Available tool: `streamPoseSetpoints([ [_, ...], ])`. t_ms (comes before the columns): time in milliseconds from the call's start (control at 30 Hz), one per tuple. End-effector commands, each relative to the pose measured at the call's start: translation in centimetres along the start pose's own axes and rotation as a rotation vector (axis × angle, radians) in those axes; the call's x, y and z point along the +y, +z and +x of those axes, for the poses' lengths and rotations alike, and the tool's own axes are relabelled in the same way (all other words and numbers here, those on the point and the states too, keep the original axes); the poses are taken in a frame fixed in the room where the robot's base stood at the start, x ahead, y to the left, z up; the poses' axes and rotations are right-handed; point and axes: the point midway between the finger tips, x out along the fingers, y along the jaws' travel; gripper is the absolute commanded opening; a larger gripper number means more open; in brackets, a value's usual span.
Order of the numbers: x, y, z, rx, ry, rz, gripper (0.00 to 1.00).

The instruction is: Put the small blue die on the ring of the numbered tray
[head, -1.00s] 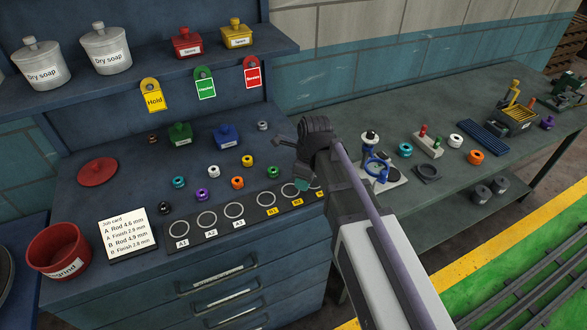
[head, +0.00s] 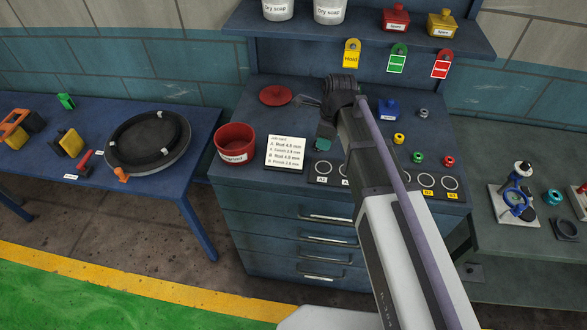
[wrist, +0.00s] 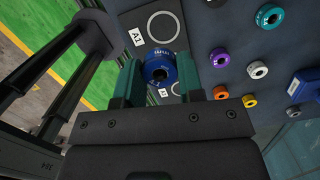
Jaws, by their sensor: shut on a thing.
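In the head view my gripper (head: 322,143) is above the left end of the dark numbered tray (head: 439,188), and the die is hidden there. The tray carries a row of white rings. The ring labelled A1 (wrist: 180,26) shows empty in the wrist view, just beyond the die. Another ring lies partly hidden behind the die and a finger. My arm covers the tray's middle in the head view.
A job card (head: 285,154) and a red bin (head: 234,143) stand left of the tray. In the wrist view, several dies, including a purple one (wrist: 219,57) and a teal one (wrist: 269,16), lie beside the tray. A blue lidded container (head: 388,110) stands behind it.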

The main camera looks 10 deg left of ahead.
Motion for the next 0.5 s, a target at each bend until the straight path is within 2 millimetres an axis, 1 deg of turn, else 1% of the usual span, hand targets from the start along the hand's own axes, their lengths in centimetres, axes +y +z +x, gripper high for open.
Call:
streamPoseSetpoints([
  [67, 0.0, 0.0, 0.1, 0.000, 0.001, -0.013, 0.08],
  [133, 0.0, -0.1, 0.9, 0.000, 0.001, -0.013, 0.08],
  [167, 0.0, -0.2, 1.5, 0.000, 0.001, -0.013, 0.08],
  [300, 0.0, -0.7, 5.3, 0.000, 0.001, -0.013, 0.08],
  [367, 0.0, -0.8, 6.5, 0.000, 0.001, -0.013, 0.08],
  [433, 0.0, -0.8, 6.8, 0.000, 0.001, -0.013, 0.08],
  [500, 0.0, -0.8, 6.5, 0.000, 0.001, -0.013, 0.08],
])
